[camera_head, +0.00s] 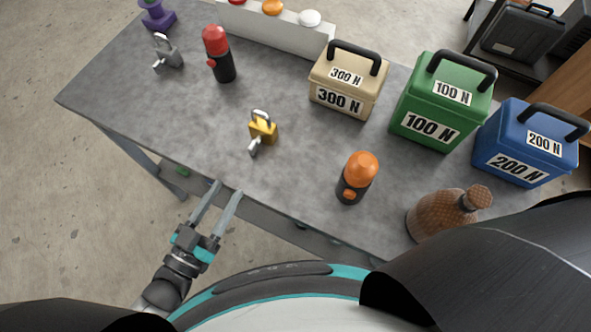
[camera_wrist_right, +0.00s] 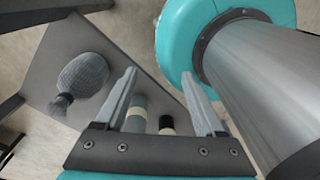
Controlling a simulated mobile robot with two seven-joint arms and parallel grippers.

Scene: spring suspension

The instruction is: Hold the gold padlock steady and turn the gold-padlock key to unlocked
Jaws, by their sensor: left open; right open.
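The gold padlock (camera_head: 263,128) stands on the grey table in the head view, near the middle of the front part, with its shackle up. A silver key (camera_head: 254,145) sticks out of its front, toward me. My left gripper (camera_head: 228,188) is open and empty at the table's front edge, short of the padlock and apart from it. My right gripper is out of the head view; in the right wrist view its two fingers (camera_wrist_right: 163,92) are spread apart with nothing gripped between them. The padlock does not show in the right wrist view.
On the table (camera_head: 190,110), a grey padlock (camera_head: 167,54) and red-topped cylinder (camera_head: 218,55) stand left. An orange-topped cylinder (camera_head: 357,178) and brown bottle (camera_head: 445,215) stand right. Tan (camera_head: 347,85), green (camera_head: 440,105) and blue (camera_head: 525,145) weights stand behind. Table around the gold padlock is clear.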

